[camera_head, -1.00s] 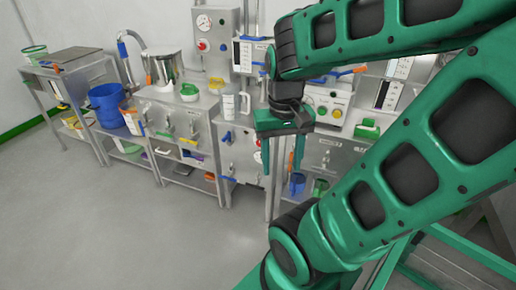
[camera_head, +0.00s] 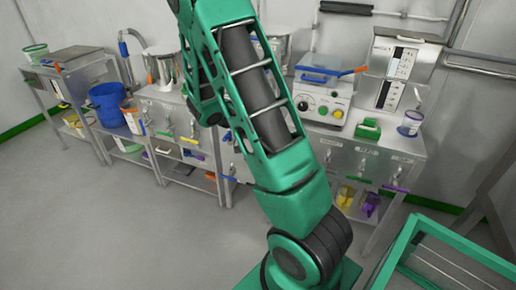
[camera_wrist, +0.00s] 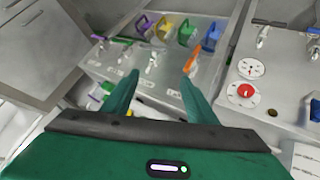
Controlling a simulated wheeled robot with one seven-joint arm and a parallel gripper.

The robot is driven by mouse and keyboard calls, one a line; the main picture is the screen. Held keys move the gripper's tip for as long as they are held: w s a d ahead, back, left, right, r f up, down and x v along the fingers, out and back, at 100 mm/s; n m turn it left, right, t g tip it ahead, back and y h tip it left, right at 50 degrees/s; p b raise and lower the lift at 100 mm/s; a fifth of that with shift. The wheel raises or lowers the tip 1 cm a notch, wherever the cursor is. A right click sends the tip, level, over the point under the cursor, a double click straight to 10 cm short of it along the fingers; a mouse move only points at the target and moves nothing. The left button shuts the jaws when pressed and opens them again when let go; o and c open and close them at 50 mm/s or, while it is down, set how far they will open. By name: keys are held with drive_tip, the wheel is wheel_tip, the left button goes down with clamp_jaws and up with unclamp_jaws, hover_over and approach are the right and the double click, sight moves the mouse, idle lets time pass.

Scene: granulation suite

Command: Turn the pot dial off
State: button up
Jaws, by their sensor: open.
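In the wrist view a red knob (camera_wrist: 246,91) sits on a round white plate on a grey metal panel at the right. A round white gauge-like face (camera_wrist: 251,68) is just above it. No label is readable, so I cannot tell for sure which is the pot dial or where it points. My gripper (camera_wrist: 160,86) is open and empty, left of the red knob and apart from it. In the head view my arm hides the gripper and that panel. Steel pots show there at the left (camera_head: 160,66) and partly behind my arm (camera_head: 277,48).
Small valves with coloured handles, including an orange one (camera_wrist: 192,60), and several coloured jugs, one yellow (camera_wrist: 162,28), lie ahead in the wrist view. A control box (camera_head: 322,104) with knobs stands on the right bench. A blue bucket (camera_head: 108,103) is left. The floor at left is clear.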

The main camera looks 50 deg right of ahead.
drive_tip(key=w+d+f+n+t+h, duration=0.1)
drive_tip(key=w+f+n+t+h, duration=0.3)
drive_tip(key=w+f+t+h, duration=0.9)
drive_tip(key=w+d+f+g+y, duration=0.2)
drive_tip(key=w+d+f+y, duration=0.3)
drive_tip(key=d, duration=0.5)
drive_tip(key=shift+w+g, duration=0.3)
drive_tip(key=shift+w, duration=0.75)
drive_tip(key=c, duration=1.1)
